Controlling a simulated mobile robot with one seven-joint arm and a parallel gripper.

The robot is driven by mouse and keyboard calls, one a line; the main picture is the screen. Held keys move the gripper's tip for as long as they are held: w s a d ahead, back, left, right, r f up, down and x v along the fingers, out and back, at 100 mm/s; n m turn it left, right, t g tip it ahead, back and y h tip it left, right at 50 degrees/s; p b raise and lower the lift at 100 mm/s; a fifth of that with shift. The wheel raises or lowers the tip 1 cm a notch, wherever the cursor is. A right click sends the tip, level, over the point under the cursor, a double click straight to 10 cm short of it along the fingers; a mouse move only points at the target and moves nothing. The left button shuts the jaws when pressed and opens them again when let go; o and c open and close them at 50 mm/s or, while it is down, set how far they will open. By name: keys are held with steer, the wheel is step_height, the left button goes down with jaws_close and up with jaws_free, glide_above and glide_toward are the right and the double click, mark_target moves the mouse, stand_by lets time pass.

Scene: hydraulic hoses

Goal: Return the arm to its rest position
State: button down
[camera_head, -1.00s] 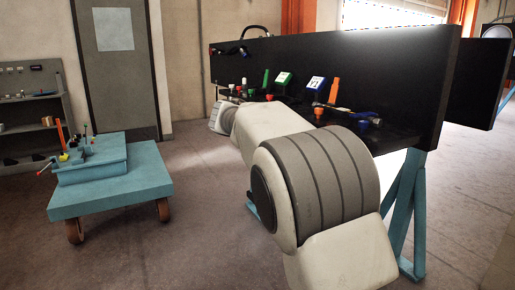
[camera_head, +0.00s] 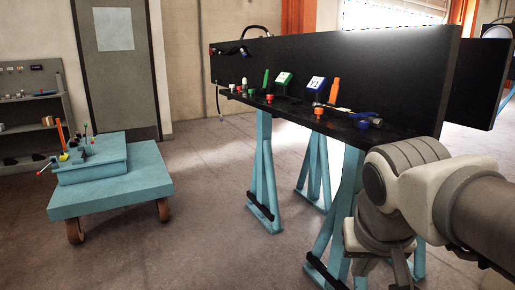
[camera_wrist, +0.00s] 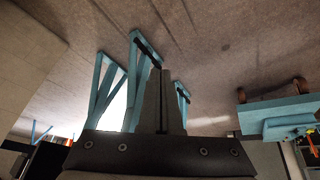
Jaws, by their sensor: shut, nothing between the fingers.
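My arm (camera_head: 415,190) is folded at the right of the head view, in front of the right end of the workbench. My gripper (camera_wrist: 163,74) is in the wrist view, its two grey fingers together and nothing between them. In the head view I cannot make out the fingers. The wrist view is upside down, with the floor at the top and blue trestle legs (camera_wrist: 105,88) behind the fingers.
The black workbench (camera_head: 330,75) carries hoses, coloured caps and two small signs. It stands on blue trestles (camera_head: 262,170). A blue cart (camera_head: 110,190) with tools stands at the left, also in the wrist view (camera_wrist: 275,112). The floor between cart and bench is clear.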

steer(key=s+a+f+n+y, duration=0.1)
steer(key=s+a+f+n, duration=0.1)
steer(key=s+f, duration=0.3)
step_height(320, 180, up, 30)
steer(key=p, duration=2.8)
steer(key=shift+s+t+p, duration=0.2)
steer(key=shift+t+p, duration=0.1)
steer(key=shift+t, duration=0.1)
steer(key=c, duration=1.5)
jaws_free()
steer(key=shift+a+f, duration=0.1)
steer(key=shift+c, duration=0.2)
